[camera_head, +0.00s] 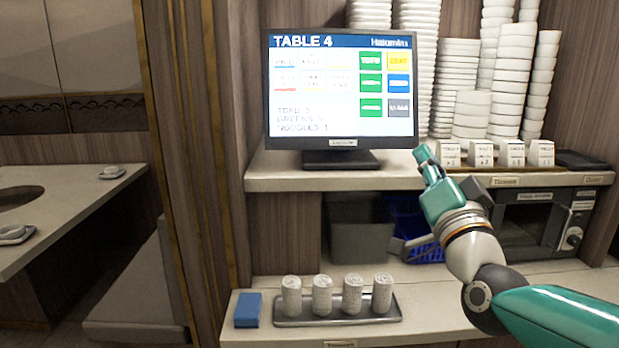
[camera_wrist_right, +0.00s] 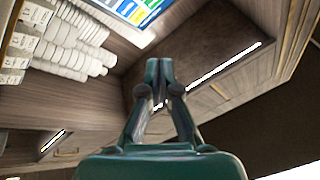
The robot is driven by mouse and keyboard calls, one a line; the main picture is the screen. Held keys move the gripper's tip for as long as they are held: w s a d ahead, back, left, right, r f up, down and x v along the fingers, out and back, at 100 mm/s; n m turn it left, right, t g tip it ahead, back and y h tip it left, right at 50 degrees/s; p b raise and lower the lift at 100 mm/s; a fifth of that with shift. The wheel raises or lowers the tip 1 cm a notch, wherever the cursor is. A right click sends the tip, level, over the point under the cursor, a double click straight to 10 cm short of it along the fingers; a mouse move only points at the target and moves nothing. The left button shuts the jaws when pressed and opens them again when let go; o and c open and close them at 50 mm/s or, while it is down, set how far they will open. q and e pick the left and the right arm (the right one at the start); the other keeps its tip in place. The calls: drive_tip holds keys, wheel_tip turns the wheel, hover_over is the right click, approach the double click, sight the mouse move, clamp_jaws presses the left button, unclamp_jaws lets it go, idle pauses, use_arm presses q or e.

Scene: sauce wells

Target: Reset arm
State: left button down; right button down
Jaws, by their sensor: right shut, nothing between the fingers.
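My right gripper (camera_head: 426,164) is raised in front of the shelf, to the right of the order screen and apart from it. It is shut and empty. In the right wrist view the two fingers of the right gripper (camera_wrist_right: 159,72) meet at their tips with nothing between them. The order screen (camera_head: 342,90) stands on the shelf and reads TABLE 4; its lower edge also shows at the top of the right wrist view (camera_wrist_right: 140,8). My left gripper is in neither view.
Tall stacks of white bowls (camera_head: 455,82) stand behind small labelled white boxes (camera_head: 512,153). A microwave (camera_head: 530,218) and a blue basket (camera_head: 420,240) sit below. A metal tray (camera_head: 337,316) holds several white rolls. A blue block (camera_head: 248,309) lies beside it. A dining table (camera_head: 75,195) is at left.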

drive_tip(key=w+f+g, duration=0.2)
drive_tip(key=f+g, duration=0.1)
drive_tip(key=f, duration=0.9)
drive_tip(key=w+f+n+g, duration=0.1)
drive_tip(key=w+f+g, duration=0.1)
drive_tip(key=f, duration=1)
drive_tip(key=w+f+g, duration=0.2)
drive_tip(key=f+g, duration=0.1)
drive_tip(key=f, duration=0.9)
drive_tip(key=s+f+g, duration=0.3)
drive_tip(key=s+f, duration=0.2)
drive_tip(key=f, duration=0.7)
drive_tip(key=s+a+f+n+g, duration=0.15)
drive_tip(key=s+f+g, duration=0.35)
drive_tip(key=s+f, duration=0.85)
drive_tip(key=s+a+f+n+g+y, duration=0.1)
drive_tip(key=s+a+f+g, duration=0.1)
drive_tip(key=s, duration=0.6)
drive_tip(key=s+a+f+n+g+y, duration=0.1)
drive_tip(key=s+f+g, duration=0.3)
drive_tip(key=s, duration=0.4)
drive_tip(key=shift+a+f, duration=0.55)
drive_tip(key=shift+f, duration=0.2)
drive_tip(key=shift+w, duration=0.1)
